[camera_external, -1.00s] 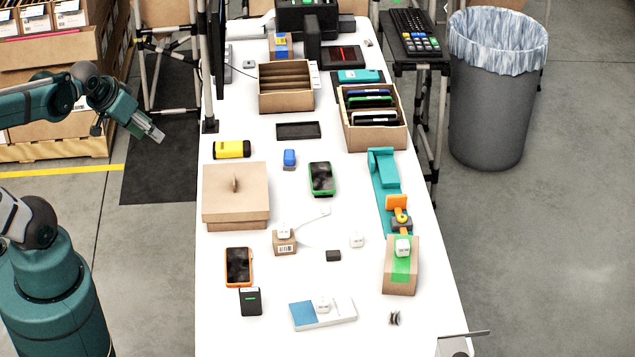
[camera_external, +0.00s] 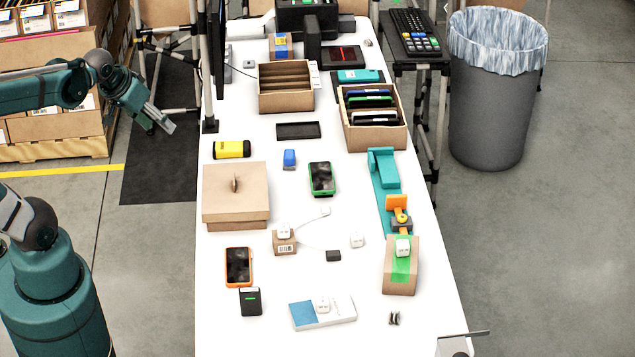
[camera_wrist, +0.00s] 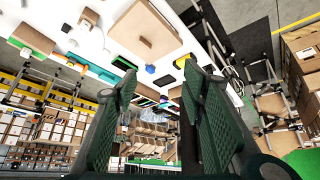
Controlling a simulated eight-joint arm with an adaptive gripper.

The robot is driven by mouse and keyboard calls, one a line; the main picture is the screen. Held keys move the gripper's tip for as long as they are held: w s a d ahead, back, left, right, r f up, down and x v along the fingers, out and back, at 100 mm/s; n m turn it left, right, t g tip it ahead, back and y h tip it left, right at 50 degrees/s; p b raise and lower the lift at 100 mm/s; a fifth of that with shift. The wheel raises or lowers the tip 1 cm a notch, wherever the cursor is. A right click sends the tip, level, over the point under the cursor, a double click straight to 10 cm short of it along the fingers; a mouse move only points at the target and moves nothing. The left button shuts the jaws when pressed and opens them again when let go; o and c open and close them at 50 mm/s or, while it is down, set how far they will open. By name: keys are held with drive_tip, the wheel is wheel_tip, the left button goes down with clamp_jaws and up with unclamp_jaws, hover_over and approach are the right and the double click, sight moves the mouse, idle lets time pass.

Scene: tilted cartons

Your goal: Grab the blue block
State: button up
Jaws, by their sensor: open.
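The small blue block (camera_external: 289,159) stands on the white table, right of the yellow and black item and above the lidded carton in the external view. It also shows as a small blue shape in the wrist view (camera_wrist: 150,69). My gripper (camera_external: 168,129) is off the left side of the table, well apart from the block. In the wrist view my gripper (camera_wrist: 160,85) has its two dark fingers spread wide with nothing between them.
A lidded brown carton (camera_external: 235,193) stands near the block. A yellow and black item (camera_external: 232,149), a green-edged phone (camera_external: 321,179) and a black tray (camera_external: 298,130) lie around it. A dark vertical screen and post (camera_external: 211,100) stand at the table's left edge.

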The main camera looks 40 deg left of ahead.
drive_tip(key=w+n+b, duration=0.1)
drive_tip(key=w+n, duration=0.1)
drive_tip(key=w, duration=1)
drive_tip(key=n+g+y+b, duration=0.3)
drive_tip(key=n, duration=0.2)
hover_over(289, 152)
drive_tip(key=s+d, duration=0.2)
drive_tip(key=s, duration=0.1)
drive_tip(key=f, duration=2.7)
drive_tip(key=shift+w+a+f, duration=0.15)
drive_tip(key=shift+w+f, duration=0.05)
drive_tip(key=shift+w, duration=0.05)
drive_tip(key=shift+w+f, duration=0.15)
drive_tip(key=shift+f, duration=0.2)
drive_tip(key=shift+f, duration=0.1)
drive_tip(key=shift+b+x, duration=0.3)
drive_tip(key=shift+x, duration=0.9)
drive_tip(key=shift+f, duration=0.15)
